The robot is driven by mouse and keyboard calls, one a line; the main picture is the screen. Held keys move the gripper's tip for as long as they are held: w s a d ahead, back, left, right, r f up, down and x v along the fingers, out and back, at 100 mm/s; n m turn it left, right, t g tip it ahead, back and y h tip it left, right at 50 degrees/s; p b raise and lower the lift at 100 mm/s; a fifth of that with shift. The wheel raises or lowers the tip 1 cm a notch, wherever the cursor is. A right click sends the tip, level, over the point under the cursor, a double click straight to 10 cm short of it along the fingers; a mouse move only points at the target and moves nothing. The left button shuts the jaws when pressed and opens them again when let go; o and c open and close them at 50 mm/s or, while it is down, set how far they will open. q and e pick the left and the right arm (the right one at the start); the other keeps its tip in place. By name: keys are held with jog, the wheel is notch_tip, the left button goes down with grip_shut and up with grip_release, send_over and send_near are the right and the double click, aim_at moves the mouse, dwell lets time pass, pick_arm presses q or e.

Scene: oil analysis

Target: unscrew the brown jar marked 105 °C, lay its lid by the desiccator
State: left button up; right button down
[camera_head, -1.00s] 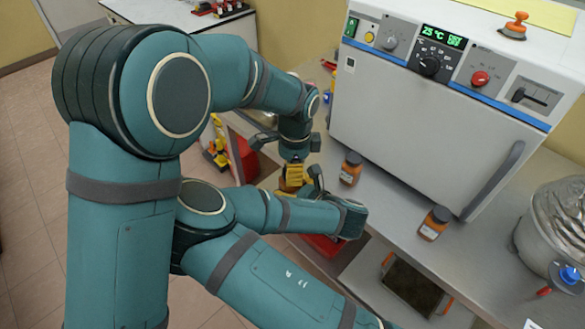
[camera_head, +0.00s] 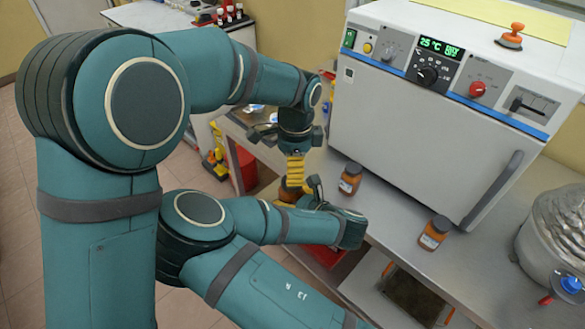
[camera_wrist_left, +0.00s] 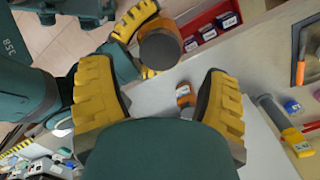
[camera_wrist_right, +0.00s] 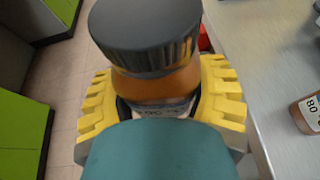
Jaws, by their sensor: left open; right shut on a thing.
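A brown jar (camera_wrist_right: 158,88) with a dark lid (camera_wrist_right: 146,38) is in my right gripper (camera_head: 308,190), which is shut around its body and holds it upright beyond the bench's edge. Its label is partly hidden and I cannot read it. The lid sits on the jar. My left gripper (camera_head: 295,168) is open and empty, pointing down just above the jar; in the left wrist view the lid (camera_wrist_left: 160,50) shows beyond its spread fingers.
Two other brown jars stand on the grey bench, one near (camera_head: 350,178) and one farther right (camera_head: 434,232). A white oven (camera_head: 420,130) reading 25 °C stands behind them. Bare bench lies between the right jar and the vessel.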

aim_at(291, 195)
pick_arm(q)
notch_tip(291, 195, up, 3)
jog(key=m, duration=0.5)
jog(key=shift+s+a+f, duration=0.1)
jog(key=shift+a+f, duration=0.05)
jog(key=shift+f, duration=3.7)
jog(key=c, duration=1.3)
jog(key=n, duration=0.6)
jog(key=shift+n, duration=0.3)
jog(key=o, duration=1.2)
jog(key=shift+o, duration=0.2)
